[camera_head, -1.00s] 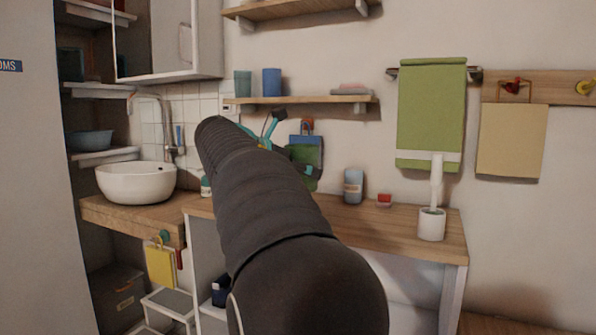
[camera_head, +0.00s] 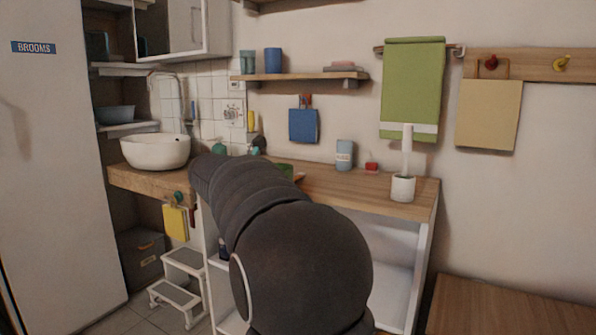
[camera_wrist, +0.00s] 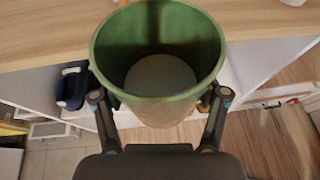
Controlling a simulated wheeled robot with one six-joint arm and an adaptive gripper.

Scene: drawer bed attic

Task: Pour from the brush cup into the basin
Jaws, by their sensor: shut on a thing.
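The brush cup appears to be the green round cup (camera_wrist: 110,48) in the wrist view. I look down into its open mouth and see a pale floor or contents, I cannot tell which. My gripper (camera_wrist: 159,97) is shut on this cup, one finger on each side. In the head view my arm hides most of the gripper and cup; a bit of green (camera_head: 286,169) shows beside the arm at the wooden worktop. The basin (camera_head: 155,152) is a white round bowl on the wooden counter at the left, apart from the cup.
A tap (camera_head: 180,90) rises behind the basin. The worktop (camera_head: 335,186) carries a grey-blue canister (camera_head: 344,155), a small red item (camera_head: 371,167) and a white toilet-brush holder (camera_head: 403,189). A wall shelf (camera_head: 310,76) hangs above. A step stool (camera_head: 178,290) stands below the basin.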

